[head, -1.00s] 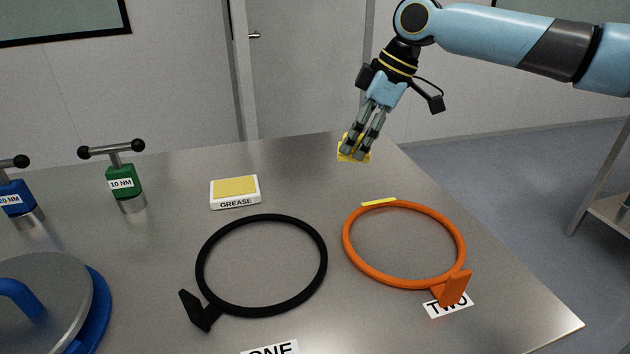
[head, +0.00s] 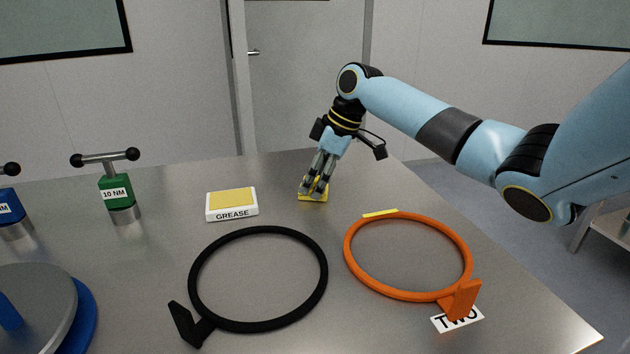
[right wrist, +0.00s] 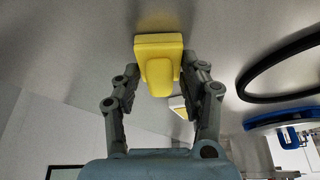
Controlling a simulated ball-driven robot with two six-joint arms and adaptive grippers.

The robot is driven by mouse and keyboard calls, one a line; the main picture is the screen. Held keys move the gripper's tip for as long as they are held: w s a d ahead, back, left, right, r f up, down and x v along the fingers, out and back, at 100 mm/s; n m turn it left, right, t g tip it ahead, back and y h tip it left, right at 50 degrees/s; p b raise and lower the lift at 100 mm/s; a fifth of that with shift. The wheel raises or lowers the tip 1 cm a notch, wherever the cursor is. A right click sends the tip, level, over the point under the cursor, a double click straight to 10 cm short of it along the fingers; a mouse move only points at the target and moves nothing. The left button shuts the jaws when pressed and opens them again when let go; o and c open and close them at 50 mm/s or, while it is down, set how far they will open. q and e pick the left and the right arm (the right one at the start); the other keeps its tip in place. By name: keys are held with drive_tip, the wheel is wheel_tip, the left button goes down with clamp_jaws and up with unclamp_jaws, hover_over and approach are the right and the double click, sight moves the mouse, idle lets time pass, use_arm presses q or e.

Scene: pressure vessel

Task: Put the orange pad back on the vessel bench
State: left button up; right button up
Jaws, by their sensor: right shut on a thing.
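My right gripper (head: 315,190) is shut on a yellow pad (head: 312,197), low over the far part of the metal bench (head: 350,325). The right wrist view shows the pad (right wrist: 158,50) between the two fingers. I cannot tell whether it touches the bench top. The pad looks yellow; I see no orange pad. My left gripper is not in view.
A grease box (head: 231,204) is left of the pad. A black ring (head: 323,290) and an orange ring (head: 350,260) lie in front. Green (head: 116,192) and blue (head: 10,210) T-handled tools stand left. A round lid (head: 40,300) is front left.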

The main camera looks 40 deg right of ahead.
drive_tip(key=o, duration=1)
drive_tip(key=shift+f, duration=0.1)
drive_tip(key=p+v, duration=0.2)
drive_tip(key=v, duration=1)
drive_tip(key=shift+s, duration=0.1)
